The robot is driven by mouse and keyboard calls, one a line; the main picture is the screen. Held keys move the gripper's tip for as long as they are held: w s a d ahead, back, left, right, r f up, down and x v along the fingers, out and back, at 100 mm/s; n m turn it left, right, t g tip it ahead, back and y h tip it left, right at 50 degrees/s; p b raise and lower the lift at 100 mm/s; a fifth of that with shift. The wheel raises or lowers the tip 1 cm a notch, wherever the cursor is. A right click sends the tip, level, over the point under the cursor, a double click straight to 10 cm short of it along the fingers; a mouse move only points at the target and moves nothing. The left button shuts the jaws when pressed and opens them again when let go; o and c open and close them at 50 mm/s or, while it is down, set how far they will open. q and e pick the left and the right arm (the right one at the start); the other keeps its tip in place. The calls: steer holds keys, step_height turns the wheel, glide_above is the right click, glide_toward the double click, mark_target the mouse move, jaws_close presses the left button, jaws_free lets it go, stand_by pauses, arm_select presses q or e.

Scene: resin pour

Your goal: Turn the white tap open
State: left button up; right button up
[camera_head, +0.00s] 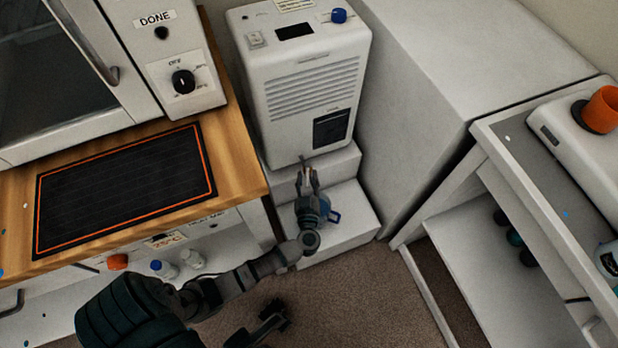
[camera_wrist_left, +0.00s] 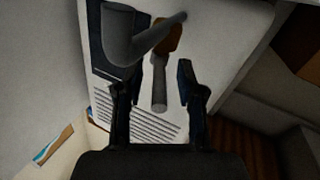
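The tap (camera_wrist_left: 158,88) shows in the left wrist view as a pale grey lever below a brown joint (camera_wrist_left: 170,38), with a grey pipe and wide spout (camera_wrist_left: 115,38) beside it. It looks grey in this shade. It is on the front of the white machine (camera_head: 302,125), whose slotted vent is behind. In the head view the tap is small and mostly hidden by my left gripper (camera_head: 308,178). In the wrist view my left gripper (camera_wrist_left: 160,90) is open, its fingers apart on either side of the lever, with no clear contact. A dark part at the bottom, perhaps my right gripper (camera_head: 265,328), is unclear.
A blue mug (camera_head: 328,212) is partly hidden behind my left gripper on the white step (camera_head: 350,225). A wooden counter (camera_head: 238,150) with a dark mat (camera_head: 125,185) and an oven (camera_head: 65,75) is at left. A white cabinet (camera_head: 425,110) stands close at right.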

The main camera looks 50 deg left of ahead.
arm_select(q)
steer(key=shift+d, duration=0.1)
jaws_close()
